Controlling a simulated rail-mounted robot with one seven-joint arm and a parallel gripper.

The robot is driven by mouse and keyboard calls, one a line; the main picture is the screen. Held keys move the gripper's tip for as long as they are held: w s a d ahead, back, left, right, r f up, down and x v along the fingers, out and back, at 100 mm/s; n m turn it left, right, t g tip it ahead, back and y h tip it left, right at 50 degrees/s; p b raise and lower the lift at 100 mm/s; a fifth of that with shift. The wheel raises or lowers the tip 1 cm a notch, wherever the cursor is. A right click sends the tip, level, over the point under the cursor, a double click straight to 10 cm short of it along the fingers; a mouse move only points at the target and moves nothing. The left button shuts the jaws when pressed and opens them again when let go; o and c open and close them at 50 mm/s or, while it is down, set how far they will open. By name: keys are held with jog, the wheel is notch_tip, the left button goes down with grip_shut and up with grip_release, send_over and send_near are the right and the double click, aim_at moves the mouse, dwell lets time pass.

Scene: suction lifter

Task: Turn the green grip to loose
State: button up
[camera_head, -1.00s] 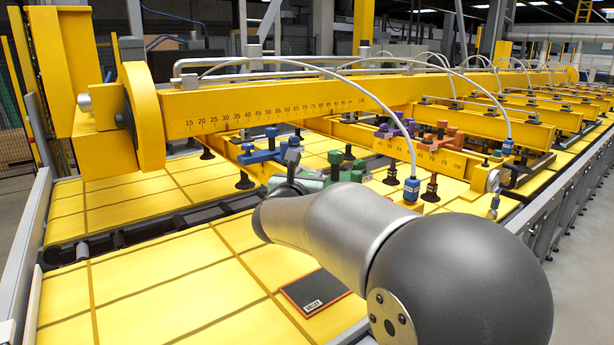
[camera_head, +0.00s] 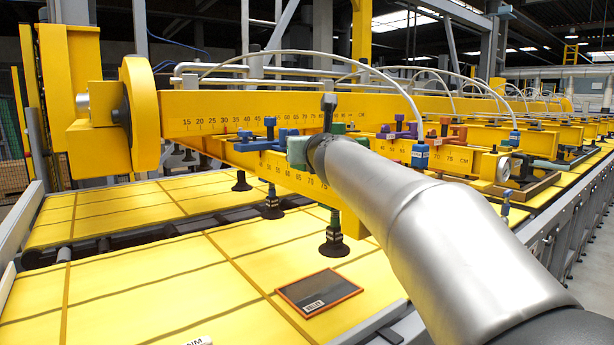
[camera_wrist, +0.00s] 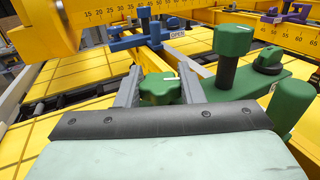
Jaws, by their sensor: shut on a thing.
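The green grip (camera_wrist: 160,90) is a lobed knob with a short white mark on its top. In the wrist view it sits between the two grey fingers of my gripper (camera_wrist: 157,84), which are shut on it from either side. Its lower part is hidden behind the gripper's dark front edge. In the head view my pale green hand (camera_head: 299,151) is at the yellow cross beam (camera_head: 285,172), and the fingers and grip are hidden. I cannot read any loose or tight marking by the grip.
A tall green post (camera_wrist: 234,50), a green knob (camera_wrist: 268,60) and another green cylinder (camera_wrist: 290,104) stand close on the right. A blue clamp (camera_head: 268,138) lies left on the beam. A black suction cup (camera_head: 333,240) hangs below. A dark panel (camera_head: 318,290) lies on the yellow table.

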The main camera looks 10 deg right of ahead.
jog(key=shift+f+n+y+b, duration=0.1)
jog(key=shift+n+y+b, duration=0.8)
jog(key=shift+y+b, duration=0.55)
jog(key=o, duration=1)
